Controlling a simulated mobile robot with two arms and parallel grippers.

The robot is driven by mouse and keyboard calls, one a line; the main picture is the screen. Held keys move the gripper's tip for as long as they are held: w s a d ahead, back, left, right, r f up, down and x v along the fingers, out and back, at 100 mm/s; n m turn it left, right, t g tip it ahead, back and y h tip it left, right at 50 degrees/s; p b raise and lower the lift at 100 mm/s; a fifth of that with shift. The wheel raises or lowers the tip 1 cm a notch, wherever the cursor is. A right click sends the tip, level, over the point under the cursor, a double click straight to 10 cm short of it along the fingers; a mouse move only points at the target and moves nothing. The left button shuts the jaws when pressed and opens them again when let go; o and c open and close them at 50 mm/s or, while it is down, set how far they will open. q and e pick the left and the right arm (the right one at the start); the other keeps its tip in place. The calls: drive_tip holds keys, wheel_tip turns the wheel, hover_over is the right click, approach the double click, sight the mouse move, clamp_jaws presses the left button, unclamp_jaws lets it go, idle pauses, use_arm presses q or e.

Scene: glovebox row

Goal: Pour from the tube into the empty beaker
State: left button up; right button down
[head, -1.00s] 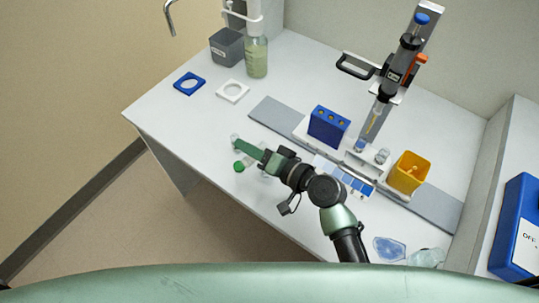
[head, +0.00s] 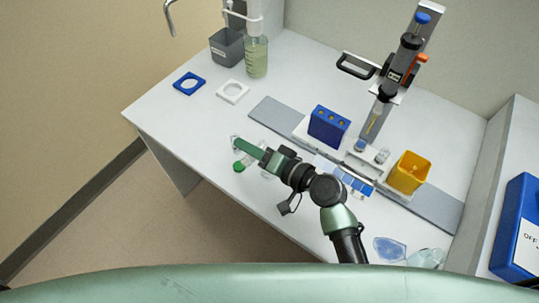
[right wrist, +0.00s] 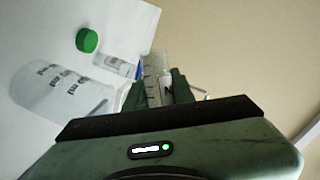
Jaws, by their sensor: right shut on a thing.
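My right gripper (head: 248,148) is over the front-left part of the bench, shut on a clear tube. In the right wrist view the tube (right wrist: 153,84) shows dark graduation lines between the green fingers. I cannot make out its contents or its exact tilt. A clear graduated beaker (right wrist: 62,92) stands beside the gripper in that view, apart from the tube, and no liquid shows in it. In the head view the gripper hides most of the beaker. A green cap (head: 239,166) lies on the bench close by. My left gripper is not in view.
A blue tube rack (head: 329,126), a yellow container (head: 408,173) and a tall pipette stand (head: 395,80) are to the right. A grey bin (head: 227,47) and a bottle (head: 256,58) stand at the back. The bench left of the gripper is clear up to its edge.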

drive_tip(key=shift+r+m+y+b, duration=0.4)
drive_tip(key=shift+r+m+y, duration=0.3)
drive_tip(key=shift+m, duration=0.6)
idle(4.2)
